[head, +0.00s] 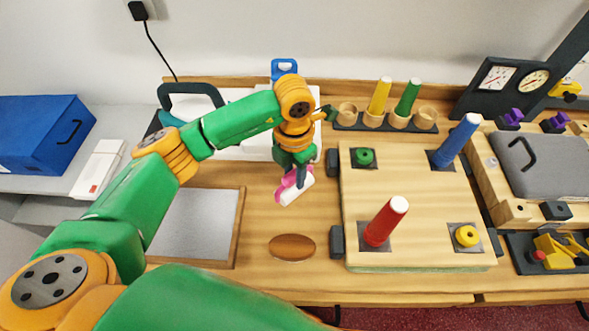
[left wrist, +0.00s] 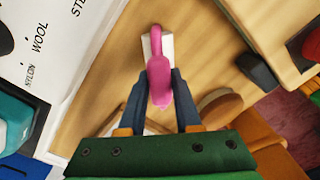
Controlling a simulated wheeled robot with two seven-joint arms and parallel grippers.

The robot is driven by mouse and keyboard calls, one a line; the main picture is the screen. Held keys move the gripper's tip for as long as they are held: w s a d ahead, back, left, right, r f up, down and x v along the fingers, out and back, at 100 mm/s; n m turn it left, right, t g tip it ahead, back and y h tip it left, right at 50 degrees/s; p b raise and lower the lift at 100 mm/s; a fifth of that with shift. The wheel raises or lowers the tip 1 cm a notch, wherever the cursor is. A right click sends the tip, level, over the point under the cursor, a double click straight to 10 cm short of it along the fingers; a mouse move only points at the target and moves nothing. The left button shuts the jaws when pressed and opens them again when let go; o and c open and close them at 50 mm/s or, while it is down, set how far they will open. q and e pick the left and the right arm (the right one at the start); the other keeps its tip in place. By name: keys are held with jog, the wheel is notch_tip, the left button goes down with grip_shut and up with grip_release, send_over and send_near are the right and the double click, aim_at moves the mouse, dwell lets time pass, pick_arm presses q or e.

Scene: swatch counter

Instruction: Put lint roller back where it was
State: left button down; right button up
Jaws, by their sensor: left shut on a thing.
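The lint roller has a pink handle and a white roller; in the head view the lint roller (head: 295,193) is held above the wooden table, left of the raised wooden board. My left gripper (head: 301,180) is shut on the lint roller, pointing down. In the left wrist view the pink handle of the lint roller (left wrist: 158,80) lies between the two dark fingers of my left gripper (left wrist: 157,88), with the white roller beyond it. I cannot tell how high it is above the table. My right gripper is not in view.
The wooden board (head: 400,190) carries red, blue, green and yellow pieces. A brown oval (head: 292,247) lies on the table nearer to me. A grey framed panel (head: 200,225) is at left. A rack (head: 365,122) with yellow and green cones stands behind. Bare table lies around the roller.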

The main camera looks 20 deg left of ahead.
pick_arm(q)
jog(key=shift+f, duration=0.2)
jog(key=c, duration=0.6)
grip_release()
jog(key=shift+r, duration=0.1)
jog(key=shift+r, duration=0.3)
notch_tip(320, 180, up, 6)
jog(key=shift+f+b, duration=0.25)
jog(key=shift+b, duration=0.65)
notch_tip(320, 180, up, 6)
jog(key=shift+r, duration=0.15)
